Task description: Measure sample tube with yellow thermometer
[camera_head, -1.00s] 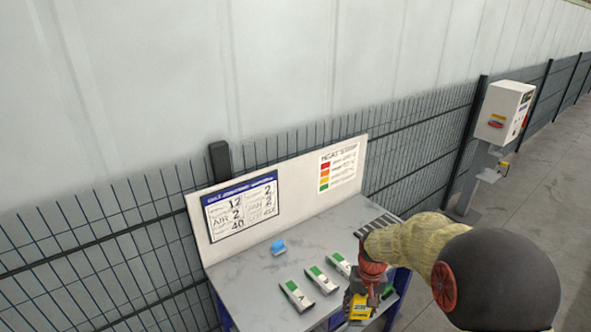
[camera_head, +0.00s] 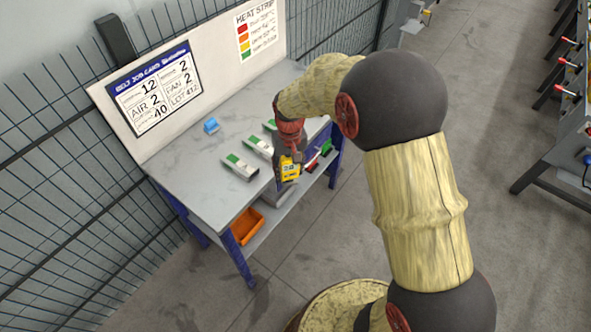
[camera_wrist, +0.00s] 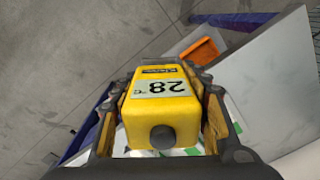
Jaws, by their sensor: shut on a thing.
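The yellow thermometer (camera_wrist: 160,110) is held between the two fingers of my gripper (camera_head: 288,158), which is shut on it. Its display reads 28 °C in the wrist view. It also shows in the head view (camera_head: 291,168), at the front right of the table. White-and-green sample tubes or holders lie in a row on the table: one at the left (camera_head: 240,168), one in the middle (camera_head: 259,146), and one partly hidden behind my gripper (camera_head: 270,126). I cannot tell which is the sample tube. My gripper is beside the row, to its right.
A small blue object (camera_head: 211,125) stands on the grey table (camera_head: 195,165). An orange bin (camera_head: 247,226) sits on the shelf below. A job card (camera_head: 152,92) and a heat strip chart (camera_head: 258,28) are on the back panel. Red and green items (camera_head: 318,158) are at the right edge.

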